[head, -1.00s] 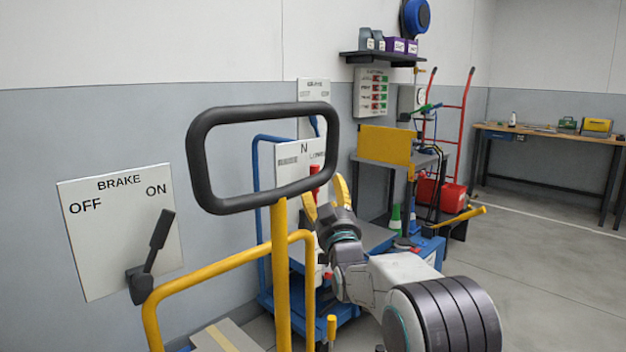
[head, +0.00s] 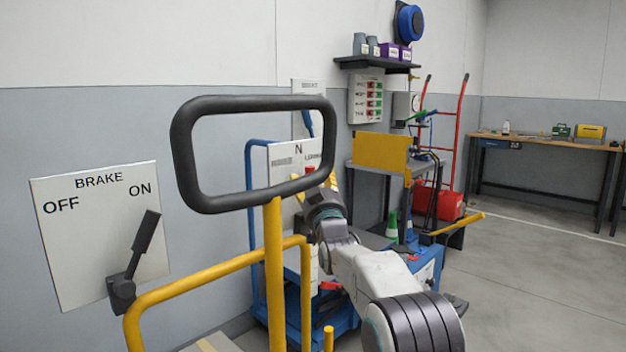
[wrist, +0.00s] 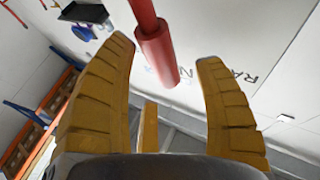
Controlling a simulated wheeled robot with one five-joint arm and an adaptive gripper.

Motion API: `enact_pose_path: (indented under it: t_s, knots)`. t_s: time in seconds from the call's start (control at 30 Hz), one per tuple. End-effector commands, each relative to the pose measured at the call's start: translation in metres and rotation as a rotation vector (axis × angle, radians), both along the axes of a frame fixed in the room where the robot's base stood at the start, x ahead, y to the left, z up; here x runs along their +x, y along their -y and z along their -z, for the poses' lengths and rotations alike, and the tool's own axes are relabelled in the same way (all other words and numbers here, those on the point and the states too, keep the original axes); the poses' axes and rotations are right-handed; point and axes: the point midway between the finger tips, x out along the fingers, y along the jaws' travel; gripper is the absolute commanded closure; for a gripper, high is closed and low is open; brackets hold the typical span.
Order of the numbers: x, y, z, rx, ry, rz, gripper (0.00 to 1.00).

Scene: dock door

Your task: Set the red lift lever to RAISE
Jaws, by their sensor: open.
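The red lift lever shows in the wrist view as a red rod with a thicker red grip (wrist: 158,55). Its end points down between my two yellow fingers. My gripper (wrist: 168,48) is open, with a finger on each side of the grip and a gap on both sides. Behind it is a white lever board with letters, partly hidden; "RA" (wrist: 243,76) is readable at its right. In the head view the lever's red top (head: 310,169) shows before the board (head: 285,165) marked "N".
A black handle loop (head: 182,150) on a yellow post (head: 274,270) stands in front. A brake board (head: 70,240) with a black lever (head: 145,232) is at left. A grey-topped bench with a yellow panel (head: 380,150) stands behind. Open floor lies right.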

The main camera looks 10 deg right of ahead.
Motion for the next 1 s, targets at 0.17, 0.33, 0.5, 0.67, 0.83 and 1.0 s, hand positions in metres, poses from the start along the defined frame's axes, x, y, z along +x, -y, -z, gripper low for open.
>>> enact_pose_path:
  t_s: [0.17,0.33,0.5,0.67,0.83,1.0]
  knots:
    - [0.01,0.0,-0.006,0.0,0.0,0.0,0.37]
    - [0.016,0.0,-0.007,0.0,0.0,0.0,0.37]
    - [0.018,0.0,-0.008,0.0,0.0,0.0,0.37]
    - [0.018,0.0,-0.008,0.0,0.0,0.0,0.37]
    - [0.018,0.0,-0.008,0.0,0.0,0.0,0.37]
    - [0.018,0.0,-0.008,0.0,0.0,0.0,0.53]
